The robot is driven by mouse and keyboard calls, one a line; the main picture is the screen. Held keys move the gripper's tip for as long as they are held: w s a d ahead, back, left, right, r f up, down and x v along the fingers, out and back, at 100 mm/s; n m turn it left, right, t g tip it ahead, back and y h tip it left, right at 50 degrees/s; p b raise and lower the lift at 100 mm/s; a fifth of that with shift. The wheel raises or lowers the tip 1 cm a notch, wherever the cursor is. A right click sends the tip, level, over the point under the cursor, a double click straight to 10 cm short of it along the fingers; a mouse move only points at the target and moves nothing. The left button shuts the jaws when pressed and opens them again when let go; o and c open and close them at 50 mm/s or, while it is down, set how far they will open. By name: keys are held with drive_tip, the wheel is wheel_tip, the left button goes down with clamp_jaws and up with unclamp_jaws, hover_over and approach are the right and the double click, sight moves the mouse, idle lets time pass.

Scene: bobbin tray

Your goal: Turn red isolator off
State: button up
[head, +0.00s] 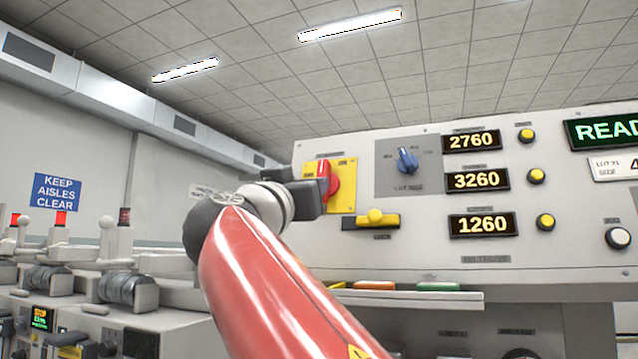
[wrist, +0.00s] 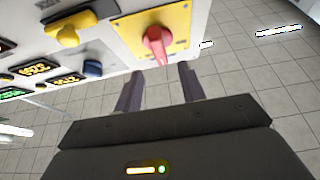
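The red isolator (head: 334,181) is a red rotary handle on a yellow square plate (head: 346,197) on the upright control panel. In the wrist view the red handle (wrist: 156,44) is just ahead of my gripper, pointing roughly along the line toward the fingers. My gripper (wrist: 158,72) has two dark fingers spread apart with an empty gap between them. The fingertips are close to the lower edge of the yellow plate in that view; I cannot tell whether they touch anything. In the head view my gripper (head: 308,195) is left of the handle and partly hides the plate's left side.
A yellow latch (head: 374,218) sits below the isolator and a blue selector (head: 406,161) to its right. Number displays (head: 478,180) and yellow buttons (head: 536,176) are further right. A shelf (head: 420,293) juts out below the panel. Machines with spools (head: 125,290) stand at left.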

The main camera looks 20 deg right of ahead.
drive_tip(key=p+x, duration=0.3)
drive_tip(key=x, duration=0.4)
drive_tip(key=shift+w+d+r, duration=0.1)
drive_tip(key=shift+r, duration=0.05)
clamp_jaws()
